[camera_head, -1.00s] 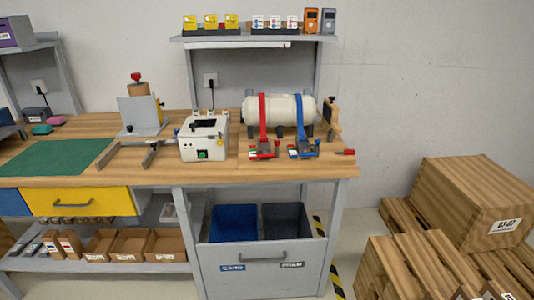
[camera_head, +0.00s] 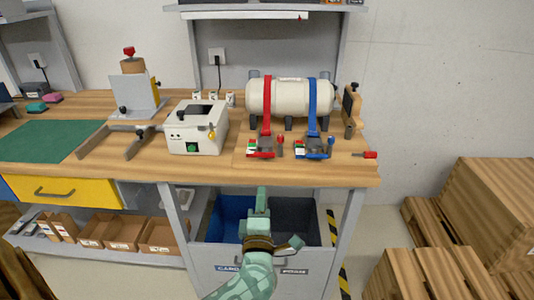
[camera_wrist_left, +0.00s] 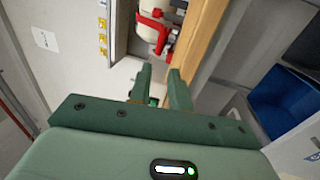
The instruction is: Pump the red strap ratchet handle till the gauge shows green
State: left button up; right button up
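The red strap (camera_head: 266,95) runs over a white tank (camera_head: 290,96) down to a red ratchet (camera_head: 262,149) near the bench's front edge. A short handle with a red knob (camera_head: 280,141) stands at the ratchet's right. A small coloured gauge (camera_head: 253,146) is at its left; its reading is too small to tell. My left gripper (camera_head: 262,193) is in front of the bench edge, apart from the ratchet. In the left wrist view its fingers (camera_wrist_left: 159,80) are parted with nothing between them, and the red strap (camera_wrist_left: 150,22) shows beyond. My right gripper is out of view.
A blue strap (camera_head: 313,97) and ratchet (camera_head: 314,149) sit right of the red one. A white box (camera_head: 198,134) stands to the left. A red-ended tool (camera_head: 368,155) lies at the bench's right corner. Blue and dark bins (camera_head: 229,216) are below the bench.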

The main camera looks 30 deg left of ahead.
aim_at(265, 155)
pick_arm(q)
jog(key=b+x, duration=0.1)
jog(key=x, duration=0.6)
jog(key=b+x, duration=0.2)
jog(key=x, duration=0.6)
jog(key=shift+w+a+f+b, duration=0.1)
jog(key=shift+w+f+b, duration=0.05)
jog(key=shift+w+b, duration=0.2)
jog(key=shift+w, duration=0.1)
grip_shut()
